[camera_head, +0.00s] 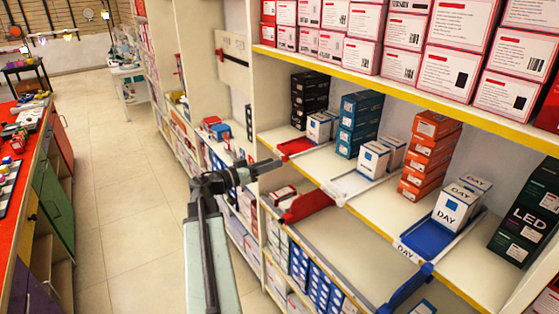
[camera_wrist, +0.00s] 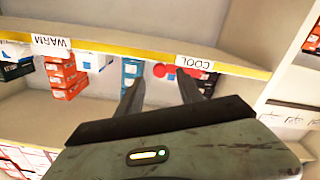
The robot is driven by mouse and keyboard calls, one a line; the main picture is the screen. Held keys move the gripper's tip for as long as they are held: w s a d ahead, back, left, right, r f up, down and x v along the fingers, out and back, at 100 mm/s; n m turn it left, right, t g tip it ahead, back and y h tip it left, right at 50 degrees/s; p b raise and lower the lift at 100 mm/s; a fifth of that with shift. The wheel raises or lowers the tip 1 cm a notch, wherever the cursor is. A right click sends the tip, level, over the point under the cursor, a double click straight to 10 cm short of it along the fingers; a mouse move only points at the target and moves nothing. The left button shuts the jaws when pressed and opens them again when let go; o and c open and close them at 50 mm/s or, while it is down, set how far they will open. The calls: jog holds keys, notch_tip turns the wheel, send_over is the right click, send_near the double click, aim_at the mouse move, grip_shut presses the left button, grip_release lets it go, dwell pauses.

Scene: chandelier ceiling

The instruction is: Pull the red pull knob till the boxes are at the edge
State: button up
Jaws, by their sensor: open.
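In the head view, a red tray (camera_head: 297,147) lies on the middle shelf at its left end. White-and-blue boxes (camera_head: 319,127) stand at the tray's back, away from the yellow-edged front. My gripper (camera_head: 277,166) is in front of the shelf, just below and left of the red tray. In the wrist view, which looks upside down, my gripper (camera_wrist: 157,84) has its two fingers apart with nothing between them. A red round knob (camera_wrist: 159,70) shows just beyond the fingertips, close to the left finger, apart from them as far as I can tell.
A white tray (camera_head: 350,187) and a blue tray (camera_head: 428,237) with boxes lie further right. A red part (camera_head: 312,205) sticks out below. The aisle floor (camera_head: 130,190) is clear.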

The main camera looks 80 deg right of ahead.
jog(key=x, duration=0.3)
jog(key=shift+s+d, duration=0.2)
jog(key=shift+d, duration=0.05)
grip_shut()
dwell(1.2)
